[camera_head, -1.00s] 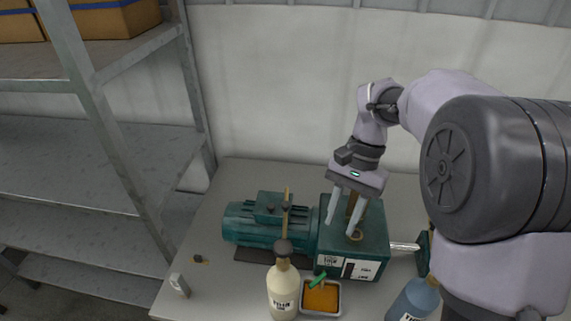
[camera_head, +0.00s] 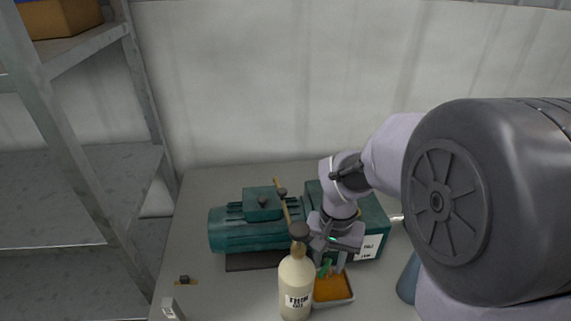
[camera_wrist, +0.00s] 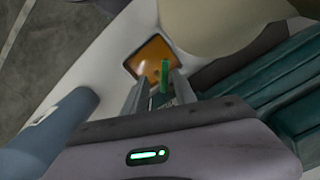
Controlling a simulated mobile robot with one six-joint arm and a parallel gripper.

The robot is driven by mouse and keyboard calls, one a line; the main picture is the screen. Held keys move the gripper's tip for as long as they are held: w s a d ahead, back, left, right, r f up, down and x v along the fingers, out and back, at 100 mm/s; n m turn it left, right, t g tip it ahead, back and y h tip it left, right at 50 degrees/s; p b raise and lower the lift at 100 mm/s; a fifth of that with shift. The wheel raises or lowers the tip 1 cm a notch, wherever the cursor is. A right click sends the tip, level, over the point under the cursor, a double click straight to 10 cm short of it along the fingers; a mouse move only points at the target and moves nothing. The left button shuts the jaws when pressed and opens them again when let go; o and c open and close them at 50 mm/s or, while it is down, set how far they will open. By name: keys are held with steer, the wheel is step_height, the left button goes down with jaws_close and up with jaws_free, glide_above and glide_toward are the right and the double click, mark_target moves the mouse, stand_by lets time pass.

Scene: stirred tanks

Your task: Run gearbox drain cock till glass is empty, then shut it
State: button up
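The teal gearbox (camera_head: 374,214) stands on the bench, with a white label on its front. The green drain cock handle (camera_head: 325,267) shows low at its front, above a tray (camera_head: 338,302) of orange-brown liquid. In the wrist view the green handle (camera_wrist: 165,77) stands between the fingertips, and the tray (camera_wrist: 128,64) lies beyond. My gripper (camera_head: 331,262) is in front of the gearbox, pointing down, its fingers (camera_wrist: 160,92) apart on either side of the handle. I cannot tell whether they touch it. The sight glass is hidden behind my gripper.
A cream bottle of thin oil (camera_head: 296,288) stands close left of the tray. A blue bottle (camera_head: 408,280) stands to the right, partly behind my arm. The teal motor (camera_head: 232,231) is left of the gearbox. A small white item (camera_head: 171,308) lies at the bench's front left.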

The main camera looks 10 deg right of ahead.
steer(key=shift+d+f+n, duration=0.2)
steer(key=shift+f+n, duration=0.4)
steer(key=shift+f, duration=0.15)
step_height(320, 180, up, 19)
steer(key=p, duration=0.8)
steer(key=s+a+r+m+t+y+b, duration=0.1)
steer(key=s+a+t, duration=0.2)
steer(key=s, duration=0.4)
steer(key=s+a+r+t+y+b, duration=0.1)
steer(key=s+a+t+b, duration=0.15)
steer(key=s, duration=0.35)
steer(key=w+a+r+m+p, duration=0.1)
steer(key=w+r+m+p, duration=0.1)
steer(key=p, duration=0.1)
steer(key=w+a+r+m+y+p, duration=0.1)
steer(key=w+r+m+p, duration=0.1)
steer(key=w+p, duration=0.1)
steer(key=w+a+r+m+p, duration=0.1)
steer(key=w+r+m+p, duration=0.1)
steer(key=p, duration=0.3)
steer(key=shift+w+a+r+m+y, duration=0.1)
steer(key=shift+w+r+m+y, duration=0.25)
steer(key=shift+w, duration=0.25)
steer(key=w+m+p, duration=0.7)
steer(key=shift+w+a+r+p, duration=0.2)
steer(key=shift+w+r+p, duration=0.1)
steer(key=shift+r, duration=0.15)
